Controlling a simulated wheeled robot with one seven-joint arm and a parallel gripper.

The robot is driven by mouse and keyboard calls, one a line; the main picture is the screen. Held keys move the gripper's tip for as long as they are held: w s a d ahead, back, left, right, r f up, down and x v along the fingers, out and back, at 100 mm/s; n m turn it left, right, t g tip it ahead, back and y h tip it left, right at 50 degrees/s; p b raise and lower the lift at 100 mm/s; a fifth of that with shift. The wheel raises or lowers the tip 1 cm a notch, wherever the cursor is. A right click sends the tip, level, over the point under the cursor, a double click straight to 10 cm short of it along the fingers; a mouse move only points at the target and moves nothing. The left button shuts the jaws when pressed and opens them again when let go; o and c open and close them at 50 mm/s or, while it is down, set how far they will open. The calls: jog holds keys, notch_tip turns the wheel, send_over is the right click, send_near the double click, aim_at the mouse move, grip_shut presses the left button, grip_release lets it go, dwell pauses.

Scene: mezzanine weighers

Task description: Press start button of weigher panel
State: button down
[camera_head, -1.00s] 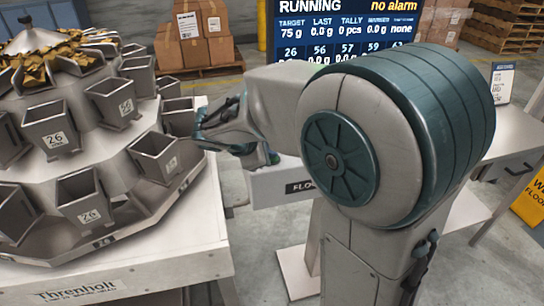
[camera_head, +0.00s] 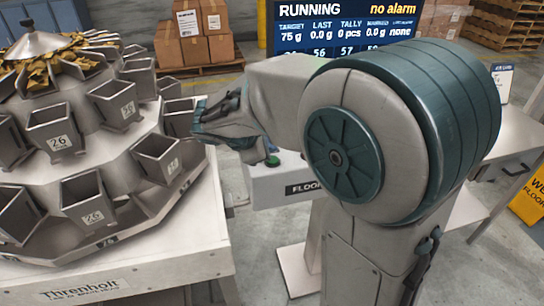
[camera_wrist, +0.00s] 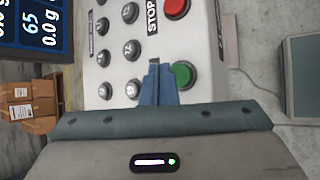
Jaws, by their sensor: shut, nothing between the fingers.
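The weigher panel is a pale box; its button face (camera_wrist: 118,30) shows in the wrist view, with a round green button (camera_wrist: 186,72) and a red button (camera_wrist: 175,8) beside a STOP label. Several small dark knobs run alongside. My gripper (camera_wrist: 155,68) is shut and empty, its blue fingertips over the panel face, just left of the green button and partly overlapping its edge in the picture. I cannot tell whether they touch. In the head view my gripper (camera_head: 203,113) is above and left of the green button (camera_head: 272,160) on the panel (camera_head: 282,187).
The multihead weigher (camera_head: 85,150), with several metal buckets, stands at left close to my gripper. A display screen (camera_head: 340,25) reads RUNNING and no alarm. A metal table (camera_head: 515,135) is at right. Cardboard boxes (camera_head: 195,35) on a pallet stand behind.

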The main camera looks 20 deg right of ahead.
notch_tip(320, 180, up, 4)
jog(key=p, duration=0.2)
jog(key=shift+p, duration=0.4)
dwell(0.4)
jog(key=s+f+m+g+y, duration=0.2)
jog(key=s+m+y, duration=0.5)
jog(key=s+m, duration=0.9)
jog(key=s+d+f, duration=0.1)
jog(key=s, duration=0.3)
jog(key=shift+s+f, duration=0.2)
